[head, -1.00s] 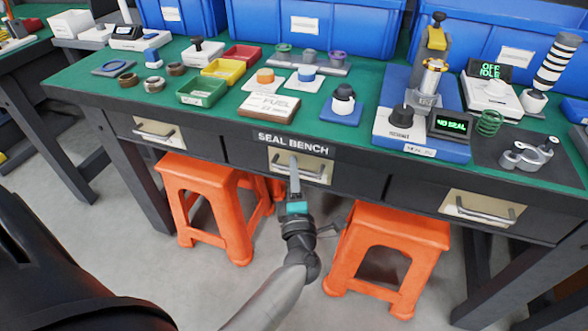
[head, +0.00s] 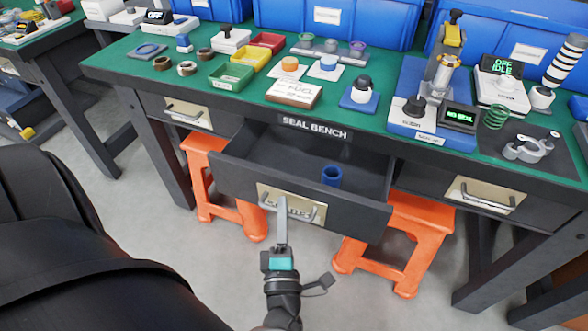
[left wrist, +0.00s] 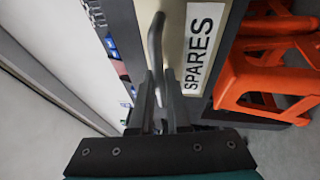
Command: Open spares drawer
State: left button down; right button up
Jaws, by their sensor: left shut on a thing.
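The spares drawer (head: 235,180) is the middle drawer of the bench and is pulled well out. Its dark inside shows in the head view, with a blue cylindrical part (head: 332,175) standing in it towards the right. My left gripper (head: 282,207) is shut on the grey drawer handle (head: 308,217) at the drawer's front. In the left wrist view, the fingers (left wrist: 160,105) close around the handle bar (left wrist: 156,45), beside the white SPARES label (left wrist: 202,45). My right gripper is not in view.
The green bench top (head: 215,110) holds coloured trays, parts and test devices. Closed drawers lie left (head: 188,112) and right (head: 487,195).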

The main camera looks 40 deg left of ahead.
pick_arm(q)
jog(key=shift+s+d+p, duration=0.1)
jog(key=shift+s+d, duration=0.1)
jog(key=shift+s, duration=0.65)
jog(key=shift+s+d+p, duration=0.15)
jog(key=shift+s+d, duration=0.05)
jog(key=shift+s, duration=0.65)
jog(key=shift+s+d+p, duration=0.1)
jog(key=shift+s+d, duration=0.1)
jog(key=shift+s, duration=0.65)
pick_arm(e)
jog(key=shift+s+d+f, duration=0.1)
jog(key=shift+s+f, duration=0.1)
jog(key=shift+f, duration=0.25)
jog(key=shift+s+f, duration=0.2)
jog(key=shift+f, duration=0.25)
pick_arm(q)
jog(key=c, duration=1.2)
grip_release()
jog(key=shift+o, duration=0.2)
